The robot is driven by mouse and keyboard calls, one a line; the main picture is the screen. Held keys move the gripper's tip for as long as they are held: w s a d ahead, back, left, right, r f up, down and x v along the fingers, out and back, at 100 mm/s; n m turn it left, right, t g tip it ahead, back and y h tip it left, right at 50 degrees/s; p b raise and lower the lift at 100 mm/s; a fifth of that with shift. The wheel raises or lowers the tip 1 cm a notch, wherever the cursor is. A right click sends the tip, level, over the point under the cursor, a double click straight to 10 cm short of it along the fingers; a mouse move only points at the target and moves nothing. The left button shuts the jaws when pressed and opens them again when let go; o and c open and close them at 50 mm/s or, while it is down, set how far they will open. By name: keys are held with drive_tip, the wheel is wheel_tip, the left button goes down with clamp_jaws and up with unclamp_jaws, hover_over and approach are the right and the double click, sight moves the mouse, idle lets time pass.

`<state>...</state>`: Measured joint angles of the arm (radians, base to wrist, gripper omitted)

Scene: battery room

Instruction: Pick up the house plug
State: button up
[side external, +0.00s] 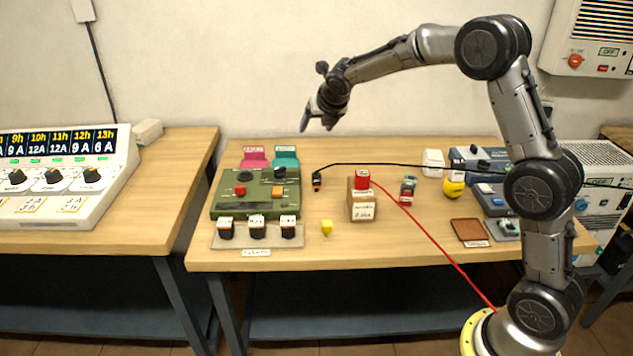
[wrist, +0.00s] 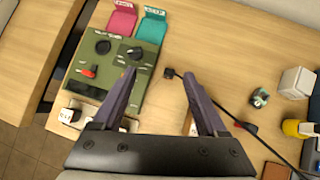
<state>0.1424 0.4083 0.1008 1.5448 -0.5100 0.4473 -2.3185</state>
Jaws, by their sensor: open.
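A black plug (side external: 317,181) with an orange mark sits on the wooden table at the end of a black cable (side external: 400,165). I take it for the house plug, though I read no label on it. The plug also shows in the wrist view (wrist: 168,87), between the finger lines and nearer the right finger. My gripper (side external: 318,124) is high above the table's back part, open and empty, touching nothing. Its two spread fingers also show in the wrist view (wrist: 159,74).
A green control box (side external: 228,204) stands left of the plug, with several black-and-white blocks before it. A cardboard box (side external: 362,212) with a red block (side external: 362,179) and red cable stands right. A yellow piece (side external: 326,227) lies in front. Bare table surrounds the plug.

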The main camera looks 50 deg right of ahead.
drive_tip(key=g, duration=0.2)
approach(317, 174)
drive_tip(key=x, duration=0.7)
drive_tip(key=shift+w+f, duration=0.1)
drive_tip(key=shift+x, duration=3)
drive_tip(key=shift+c, duration=0.3)
drive_tip(key=shift+a, duration=0.1)
clamp_jaws()
